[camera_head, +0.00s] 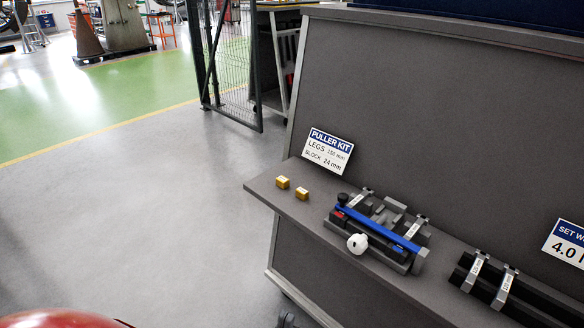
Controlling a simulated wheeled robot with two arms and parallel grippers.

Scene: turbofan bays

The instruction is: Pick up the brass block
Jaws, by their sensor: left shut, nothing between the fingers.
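Two small brass blocks sit on the grey shelf near its left end. The left brass block (283,182) and the right brass block (302,193) are a short gap apart, and nothing touches them. A sign reading "PULLER KIT, LEGS, BLOCK 24 mm" (328,150) stands behind them. I cannot make out the fingers of either gripper in the head view. A red rounded shell shows at the bottom left edge, and I cannot tell which part it is.
The grey shelf (262,185) carries a fixture with a blue bar (378,229) and white knob (357,243), right of the blocks. Dark bars with labelled grey clips (505,288) lie farther right. A tall grey panel (420,120) rises behind. Open floor lies left.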

